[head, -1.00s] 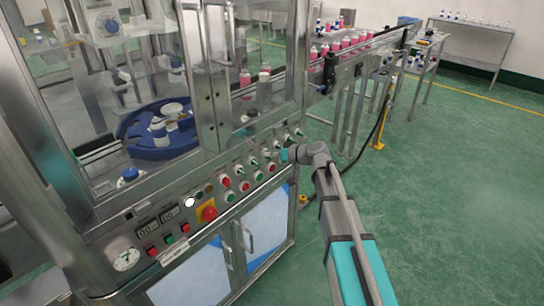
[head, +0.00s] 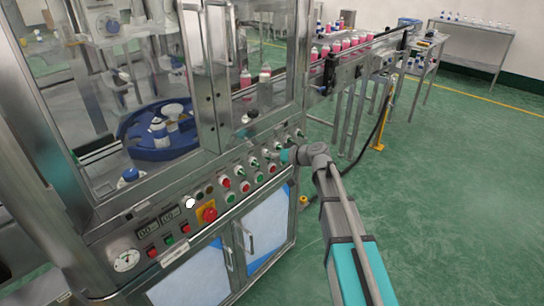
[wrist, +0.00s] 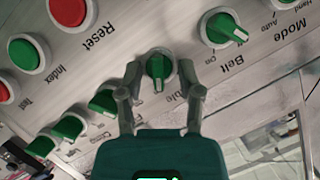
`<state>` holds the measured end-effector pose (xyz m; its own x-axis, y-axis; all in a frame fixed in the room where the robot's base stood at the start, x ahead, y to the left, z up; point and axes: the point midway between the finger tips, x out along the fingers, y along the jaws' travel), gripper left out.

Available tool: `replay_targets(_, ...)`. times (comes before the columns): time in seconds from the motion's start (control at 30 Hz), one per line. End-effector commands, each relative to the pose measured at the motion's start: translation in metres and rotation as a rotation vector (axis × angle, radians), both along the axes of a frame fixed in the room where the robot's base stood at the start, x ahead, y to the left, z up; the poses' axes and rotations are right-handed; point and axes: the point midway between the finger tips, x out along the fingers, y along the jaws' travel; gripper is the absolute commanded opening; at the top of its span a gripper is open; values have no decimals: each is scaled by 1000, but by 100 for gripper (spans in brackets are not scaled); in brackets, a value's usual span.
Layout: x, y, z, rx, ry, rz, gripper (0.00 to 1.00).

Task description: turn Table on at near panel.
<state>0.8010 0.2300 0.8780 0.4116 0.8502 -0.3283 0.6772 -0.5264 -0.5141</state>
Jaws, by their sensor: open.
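The green rotary knob (wrist: 158,68) with a label ending in "ble", partly hidden by a finger, is in the wrist view. Its ridge runs roughly up and down in that picture. My gripper (wrist: 160,75) is open, with one finger on each side of the knob. I cannot tell whether the fingers touch it. In the head view my gripper (head: 285,156) is at the right part of the near panel (head: 150,215), and the knob is hard to pick out there.
The green Belt knob (wrist: 224,29) is close on the right in the wrist view. The red Reset button (wrist: 67,10) and several more green controls lie to the left. In the head view, a red emergency stop (head: 208,213) sits lower left. Green floor is clear at right.

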Motion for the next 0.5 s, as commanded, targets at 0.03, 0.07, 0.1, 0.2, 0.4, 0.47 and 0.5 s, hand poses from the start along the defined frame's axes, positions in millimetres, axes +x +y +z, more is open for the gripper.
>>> replay_targets(0.03, 0, 0, 0, -1, 0, -1, 47)
replay_targets(0.07, 0, 0, 0, -1, 0, -1, 47)
replay_targets(0.1, 0, 0, 0, -1, 0, -1, 47)
replay_targets(0.2, -2, -2, -1, -7, 4, -1, 47)
replay_targets(0.4, -20, -12, -14, -62, 53, 4, 47)
replay_targets(0.47, -30, -18, -21, -95, 81, 4, 47)
replay_targets(0.5, -38, -23, -27, -123, 104, 4, 47)
